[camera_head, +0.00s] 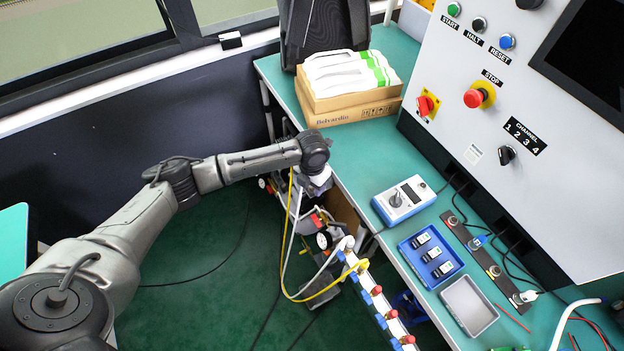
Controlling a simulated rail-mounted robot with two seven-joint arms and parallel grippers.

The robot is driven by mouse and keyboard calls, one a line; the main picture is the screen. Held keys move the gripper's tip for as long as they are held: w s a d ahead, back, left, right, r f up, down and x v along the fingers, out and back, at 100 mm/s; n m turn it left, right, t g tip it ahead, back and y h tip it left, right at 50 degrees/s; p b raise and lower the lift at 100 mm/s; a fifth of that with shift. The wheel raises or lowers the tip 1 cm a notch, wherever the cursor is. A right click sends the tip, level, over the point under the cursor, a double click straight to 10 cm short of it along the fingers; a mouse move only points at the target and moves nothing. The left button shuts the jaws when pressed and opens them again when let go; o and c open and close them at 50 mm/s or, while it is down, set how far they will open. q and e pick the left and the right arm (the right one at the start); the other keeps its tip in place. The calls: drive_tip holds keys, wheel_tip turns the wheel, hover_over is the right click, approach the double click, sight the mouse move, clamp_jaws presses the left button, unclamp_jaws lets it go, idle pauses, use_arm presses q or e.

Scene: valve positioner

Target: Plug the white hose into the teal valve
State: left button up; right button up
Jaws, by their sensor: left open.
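My left arm reaches in from the left, and my left gripper (318,184) points down beside the table's left edge, mostly hidden under its wrist. It is open. A thin white hose (287,238) hangs below it beside a yellow hose (291,285). I cannot make out for sure which valve is teal. The gripper appears apart from the strip. My right gripper is not in view.
The teal-topped table (364,158) carries a cardboard box (345,107), a blue-and-white meter (404,200), a blue tray (431,255) and a grey tray (468,306). A control panel (520,110) stands at right. Another white hose (566,316) lies at lower right. Dark cables cross the green floor.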

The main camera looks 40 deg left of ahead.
use_arm(q)
drive_tip(key=shift+f, duration=0.2)
drive_tip(key=shift+c, duration=0.2)
clamp_jaws()
idle(0.5)
